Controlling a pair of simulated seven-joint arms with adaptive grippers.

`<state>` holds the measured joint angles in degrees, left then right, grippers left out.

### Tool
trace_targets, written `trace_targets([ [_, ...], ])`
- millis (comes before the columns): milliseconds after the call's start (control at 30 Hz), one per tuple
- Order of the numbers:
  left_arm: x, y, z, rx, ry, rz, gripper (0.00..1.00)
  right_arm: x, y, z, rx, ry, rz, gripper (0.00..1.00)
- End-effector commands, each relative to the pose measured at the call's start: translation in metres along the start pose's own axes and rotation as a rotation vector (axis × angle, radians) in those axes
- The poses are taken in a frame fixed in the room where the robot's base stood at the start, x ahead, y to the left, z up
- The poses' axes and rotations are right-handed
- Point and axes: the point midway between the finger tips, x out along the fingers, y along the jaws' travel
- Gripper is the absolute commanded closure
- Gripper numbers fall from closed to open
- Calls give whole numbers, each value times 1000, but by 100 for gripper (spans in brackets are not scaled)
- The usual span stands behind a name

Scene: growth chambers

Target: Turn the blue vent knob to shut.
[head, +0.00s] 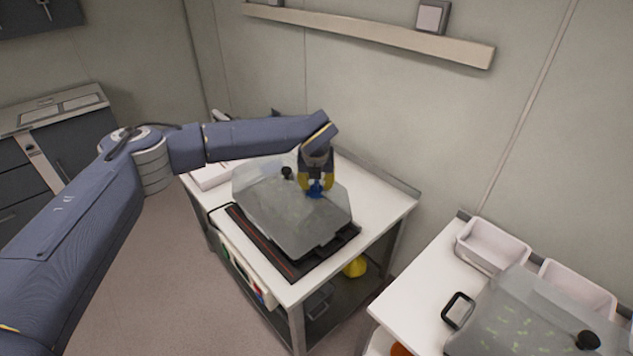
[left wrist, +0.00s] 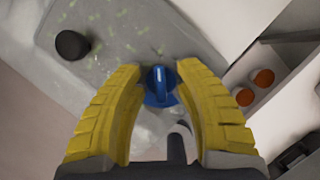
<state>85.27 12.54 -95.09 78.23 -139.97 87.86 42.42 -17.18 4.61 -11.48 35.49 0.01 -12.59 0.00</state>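The blue vent knob (head: 316,189) sits on the clear lid (head: 249,178) of the growth chamber on the middle table. In the left wrist view the knob (left wrist: 159,88) is a round blue piece with a raised grip bar running roughly up and down the picture. My left gripper (head: 316,183) is over the lid, its yellow fingers on either side of the knob. In the left wrist view the left gripper (left wrist: 159,68) is open, with the knob between the fingers near their tips. Contact is hard to tell. My right gripper is not in view.
A black lid handle (head: 287,172) stands beside the knob. A second clear-lidded chamber (head: 515,318) and white bins (head: 493,246) are on the right table. A yellow object (head: 355,267) lies on the lower shelf. A wall ledge (head: 375,35) runs behind.

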Motion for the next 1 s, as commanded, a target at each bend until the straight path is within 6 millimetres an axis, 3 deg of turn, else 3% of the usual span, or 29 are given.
trace_targets([
  [233, -17, 0, 1, 0, -2, -1, 67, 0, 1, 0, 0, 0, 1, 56],
  [700, -95, 0, 0, 1, -2, 0, 67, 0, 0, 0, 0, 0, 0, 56],
  [1000, -118, 0, 0, 0, 0, 0, 67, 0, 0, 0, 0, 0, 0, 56],
])
